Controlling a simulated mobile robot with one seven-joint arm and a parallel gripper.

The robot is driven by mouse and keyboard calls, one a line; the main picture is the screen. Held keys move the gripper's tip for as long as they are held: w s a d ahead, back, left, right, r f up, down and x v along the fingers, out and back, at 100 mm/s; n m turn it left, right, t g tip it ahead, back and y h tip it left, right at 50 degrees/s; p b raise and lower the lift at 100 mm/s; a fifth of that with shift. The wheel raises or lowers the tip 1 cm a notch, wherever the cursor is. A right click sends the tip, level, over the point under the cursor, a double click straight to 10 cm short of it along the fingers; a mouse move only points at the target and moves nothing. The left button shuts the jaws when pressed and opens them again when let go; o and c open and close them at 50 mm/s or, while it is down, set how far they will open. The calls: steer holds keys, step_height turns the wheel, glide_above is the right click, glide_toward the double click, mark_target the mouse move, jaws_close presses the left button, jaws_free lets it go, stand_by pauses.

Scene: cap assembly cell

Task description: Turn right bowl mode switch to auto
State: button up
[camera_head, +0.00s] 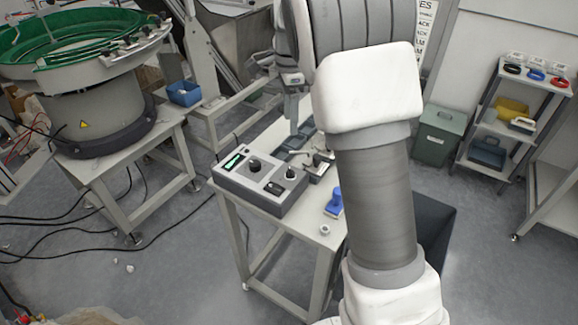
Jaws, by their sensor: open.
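A grey control box (262,187) sits on the near left part of a small light table. Its sloped top has a lit green display (232,161), a left black knob (254,164), a right knob (291,174) and a small black switch (275,188). The labels are too small to read, so I cannot tell which control is the right bowl mode switch or where it points. My arm hides part of the gripper and the table's right side.
A blue stamp-like object (334,203) and a small white piece (324,230) lie right of the box. Metal fixtures (318,166) stand behind it. A green-lined bowl feeder (88,60) is at left, a blue bin (184,93) behind, and a shelf (508,120) at right.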

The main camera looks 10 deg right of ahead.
mark_target(290, 170)
step_height(290, 170, down, 17)
steer(key=shift+r+b, duration=0.1)
steer(key=shift+b, duration=1.05)
jaws_close()
